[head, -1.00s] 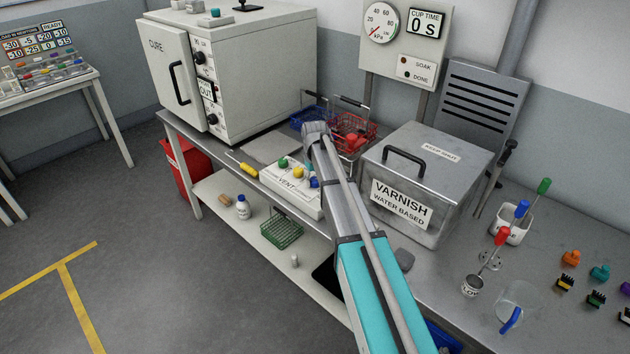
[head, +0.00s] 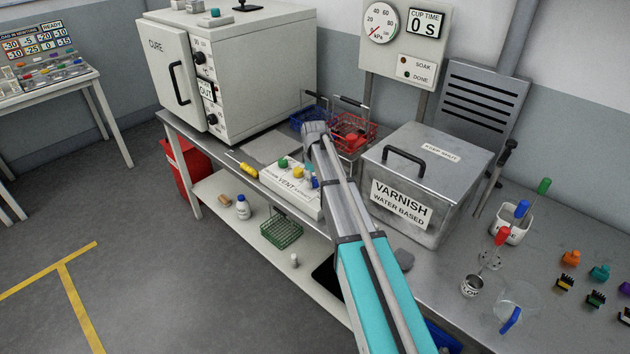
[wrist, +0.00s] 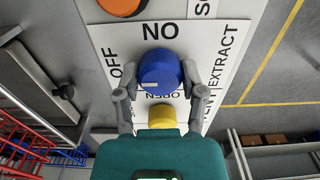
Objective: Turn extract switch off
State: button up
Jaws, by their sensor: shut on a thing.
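The extract switch is a blue knob (wrist: 159,70) on a white panel (wrist: 110,45). In the wrist view "NO" shows above it, "OFF" to its left and "EXTRACT" along the right; a small white mark sits on its lower left. My gripper (wrist: 160,72) has one finger on each side of the knob and is shut on it. In the head view the blue knob (head: 315,183) shows beside my arm on the vent panel (head: 285,192); my fingers are mostly hidden there.
A yellow knob (wrist: 161,117) and an orange knob (wrist: 122,5) are close by. The red wire basket (head: 352,135) and blue basket (head: 308,117) stand behind. The varnish tank (head: 420,180) is right of my arm, the cure oven (head: 235,70) behind left.

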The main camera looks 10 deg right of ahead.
jog(key=o, duration=1.1)
jog(key=shift+o, duration=0.2)
jog(key=shift+m, duration=0.6)
